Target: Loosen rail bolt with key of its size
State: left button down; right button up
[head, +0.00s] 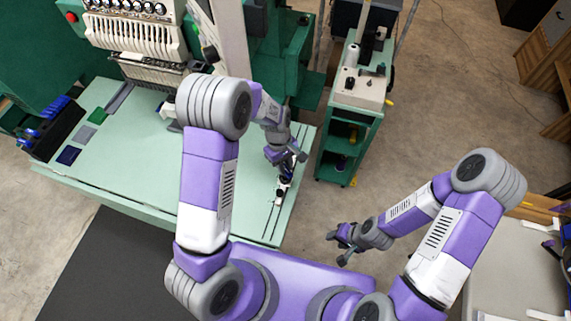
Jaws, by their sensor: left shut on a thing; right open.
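A thin dark rail (274,215) lies on the right part of the pale green table. A small black and white fitting (282,190) sits on the rail. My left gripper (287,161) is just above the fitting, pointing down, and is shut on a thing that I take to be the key. That key is too small and too covered to make out its size, or whether it touches the bolt. The rail bolt cannot be told apart from the fitting. My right gripper (342,246) is open and empty over the floor, right of the table.
The green table (135,180) carries an embroidery machine (135,35) at the back. Small coloured pads and a dark box with blue items (52,128) are at its left. A green cart (350,125) stands right of the table. The floor beyond my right gripper is free.

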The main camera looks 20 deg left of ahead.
pick_arm(q)
jog(key=n, duration=0.2)
jog(key=n+p, duration=0.1)
jog(key=shift+a+r+n+t, duration=0.15)
jog(key=shift+r+n+t, duration=0.05)
jog(key=shift+n+t, duration=0.2)
jog(key=n+t+p, duration=0.1)
jog(key=n+p, duration=0.1)
jog(key=n, duration=0.3)
jog(key=shift+s+n+p, duration=0.15)
jog(key=shift+n+p, duration=0.15)
jog(key=shift+p, duration=0.05)
jog(key=c, duration=0.9)
grip_release()
jog(key=shift+f, duration=0.15)
jog(key=shift+c, duration=0.2)
